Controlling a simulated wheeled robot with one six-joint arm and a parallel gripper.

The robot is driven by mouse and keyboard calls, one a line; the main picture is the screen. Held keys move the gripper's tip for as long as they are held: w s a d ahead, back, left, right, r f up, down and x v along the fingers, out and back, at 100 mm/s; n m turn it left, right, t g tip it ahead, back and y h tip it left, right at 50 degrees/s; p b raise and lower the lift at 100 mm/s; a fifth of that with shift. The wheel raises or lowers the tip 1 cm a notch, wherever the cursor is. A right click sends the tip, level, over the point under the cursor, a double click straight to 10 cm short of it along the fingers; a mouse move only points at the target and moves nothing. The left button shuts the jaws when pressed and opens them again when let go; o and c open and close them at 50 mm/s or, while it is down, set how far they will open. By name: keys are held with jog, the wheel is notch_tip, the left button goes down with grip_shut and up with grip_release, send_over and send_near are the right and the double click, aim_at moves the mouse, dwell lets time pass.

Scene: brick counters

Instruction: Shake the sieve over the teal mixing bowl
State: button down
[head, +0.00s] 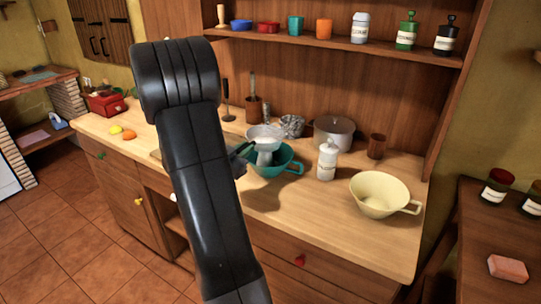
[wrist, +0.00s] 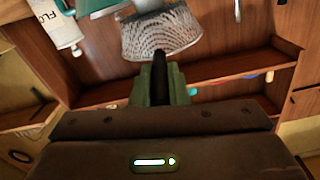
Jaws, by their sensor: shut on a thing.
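The teal mixing bowl (head: 287,166) stands on the wooden counter in the head view. The pale sieve (head: 265,132) is above it, apart from the counter. A whitish patch shows below the sieve, over the bowl; I cannot tell whether it is falling powder. My gripper (head: 242,152) is at the bowl's left side, partly behind my arm. In the wrist view my gripper (wrist: 160,70) is shut on the sieve; the sieve's perforated wall (wrist: 160,38) shows just beyond the fingers. A teal edge, likely the bowl (wrist: 97,6), shows at the top.
A white flour jar (head: 327,162) stands right of the bowl, also in the wrist view (wrist: 57,25). A cream bowl (head: 381,191) is farther right. A grey pot (head: 334,131) and a brown utensil holder (head: 254,109) stand behind.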

jog(key=shift+s+d+b, duration=0.65)
jog(key=shift+s+d, duration=0.25)
jog(key=shift+d, duration=0.3)
dwell(4.0)
notch_tip(320, 180, up, 4)
jog(key=p, duration=0.3)
dwell(0.8)
